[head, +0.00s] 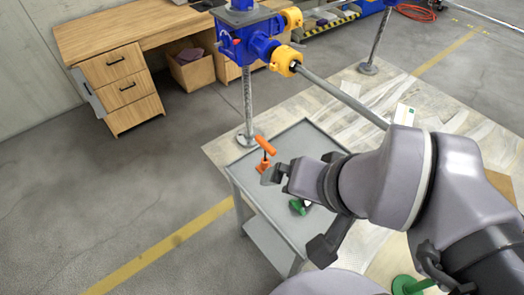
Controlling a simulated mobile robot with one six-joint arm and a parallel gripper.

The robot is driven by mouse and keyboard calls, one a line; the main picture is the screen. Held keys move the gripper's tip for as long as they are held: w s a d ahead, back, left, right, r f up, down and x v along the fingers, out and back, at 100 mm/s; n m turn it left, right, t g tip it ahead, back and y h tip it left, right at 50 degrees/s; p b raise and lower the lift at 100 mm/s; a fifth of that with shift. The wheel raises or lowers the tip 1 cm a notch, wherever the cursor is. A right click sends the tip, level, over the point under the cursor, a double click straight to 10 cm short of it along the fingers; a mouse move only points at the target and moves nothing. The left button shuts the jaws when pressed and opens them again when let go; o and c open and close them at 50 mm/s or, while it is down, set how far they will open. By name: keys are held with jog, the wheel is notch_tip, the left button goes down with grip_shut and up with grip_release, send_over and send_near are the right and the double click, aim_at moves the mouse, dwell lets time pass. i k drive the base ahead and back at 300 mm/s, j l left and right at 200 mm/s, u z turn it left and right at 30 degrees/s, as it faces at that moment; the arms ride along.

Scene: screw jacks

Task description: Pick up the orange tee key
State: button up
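The orange tee key (265,146) stands upright near the far left part of a grey cart top (290,140). It has an orange crossbar on top, a thin dark shaft and an orange part low down. My gripper (271,176) is just right of and in front of its lower part in the picture. The fingers are small and dark, and the wrist hides part of them. I cannot tell whether they are open or shut, or whether they touch the key.
A green item (298,206) lies on the cart, partly hidden by my arm. A blue screw jack (247,42) with yellow couplings and a long grey shaft (340,95) stands behind the cart. A wooden desk (110,50) is at the back left. The floor left of the cart is clear.

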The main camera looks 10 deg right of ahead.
aim_at(267, 148)
jog(key=i+j+z, duration=0.15)
jog(key=j+z, duration=0.3)
jog(key=j, duration=0.15)
jog(key=i+j+z, duration=0.1)
jog(key=j+z, duration=0.35)
jog(key=j, duration=0.25)
jog(key=j+z, duration=0.45)
jog(key=j, duration=0.2)
jog(key=k+j+z, duration=0.15)
jog(key=j+z, duration=0.35)
jog(key=i+j+z, duration=0.25)
jog(key=j+z, duration=0.2)
jog(key=j, duration=0.25)
jog(key=i+j+z, duration=0.1)
jog(key=j+z, duration=0.15)
jog(key=j, duration=0.15)
